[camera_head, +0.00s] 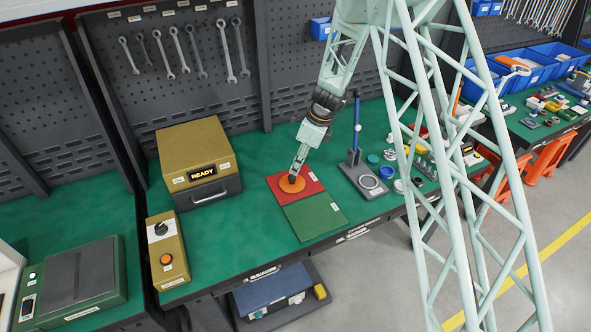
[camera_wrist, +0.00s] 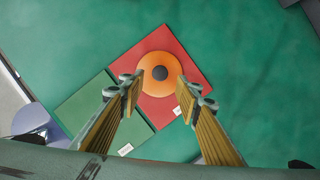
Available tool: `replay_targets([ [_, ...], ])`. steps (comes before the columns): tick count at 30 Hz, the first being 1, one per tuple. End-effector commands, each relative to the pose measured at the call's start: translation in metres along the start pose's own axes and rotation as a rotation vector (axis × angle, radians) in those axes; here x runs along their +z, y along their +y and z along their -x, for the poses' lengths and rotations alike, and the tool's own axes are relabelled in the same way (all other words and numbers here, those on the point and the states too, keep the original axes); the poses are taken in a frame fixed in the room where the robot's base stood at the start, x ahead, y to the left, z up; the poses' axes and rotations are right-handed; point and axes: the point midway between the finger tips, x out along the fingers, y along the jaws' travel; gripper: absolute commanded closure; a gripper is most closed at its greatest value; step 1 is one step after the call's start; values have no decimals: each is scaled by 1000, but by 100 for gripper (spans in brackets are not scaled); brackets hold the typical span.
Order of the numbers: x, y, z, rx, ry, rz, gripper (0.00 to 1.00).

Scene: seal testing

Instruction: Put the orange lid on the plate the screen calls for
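The round orange lid (camera_head: 286,187) with a dark knob lies on the red plate (camera_head: 311,186). In the wrist view the lid (camera_wrist: 160,60) rests on the red plate (camera_wrist: 190,60), near its middle. The green plate (camera_head: 314,217) lies beside the red one and is bare; it also shows in the wrist view (camera_wrist: 85,113). My gripper (camera_wrist: 158,88) is open and empty, pointing down above the lid. Its fingers stand apart, one to each side of the knob in the picture.
A tan control box (camera_head: 168,250) with an orange button and a dark knob stands at the front left. A stand with a blue post (camera_head: 357,125) is right of the plates, with small parts beyond it. Green mat left of the red plate is clear.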

Motion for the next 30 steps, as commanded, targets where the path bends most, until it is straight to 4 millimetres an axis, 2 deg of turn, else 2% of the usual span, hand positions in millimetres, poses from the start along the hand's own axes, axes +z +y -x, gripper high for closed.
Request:
replay_targets([
  [6, 0, -1, 24, -2, 0, -1, 69],
  [12, 0, 0, 36, 0, 0, -1, 69],
  [30, 0, 0, 38, 0, 0, -1, 69],
])
